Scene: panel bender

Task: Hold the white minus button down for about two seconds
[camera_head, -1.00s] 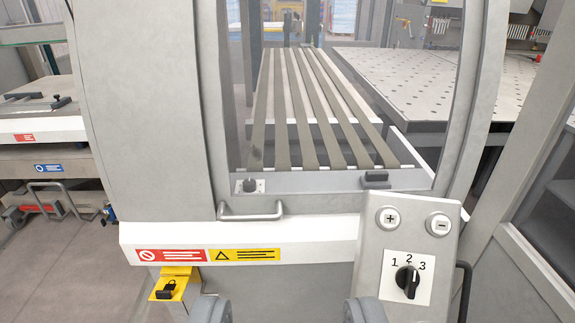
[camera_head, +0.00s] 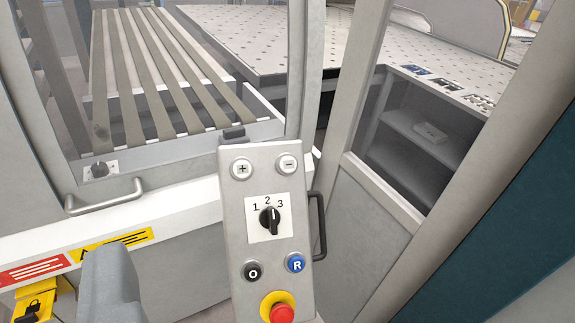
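The white minus button (camera_head: 288,165) is a round button in a metal ring at the top right of the grey control panel (camera_head: 235,215). The similar white plus button (camera_head: 241,169) is to its left. Nothing covers the minus button. One grey part of my gripper (camera_head: 110,285) shows at the bottom left, left of the panel and apart from the button in the picture. Its other finger cannot be made out, so its opening is unclear.
The panel also has a 1-2-3 selector (camera_head: 269,220), a black O button (camera_head: 253,271), a blue R button (camera_head: 295,263) and a red emergency stop (camera_head: 282,312). A black handle (camera_head: 318,225) is at its right. A door handle (camera_head: 104,197) sticks out left.

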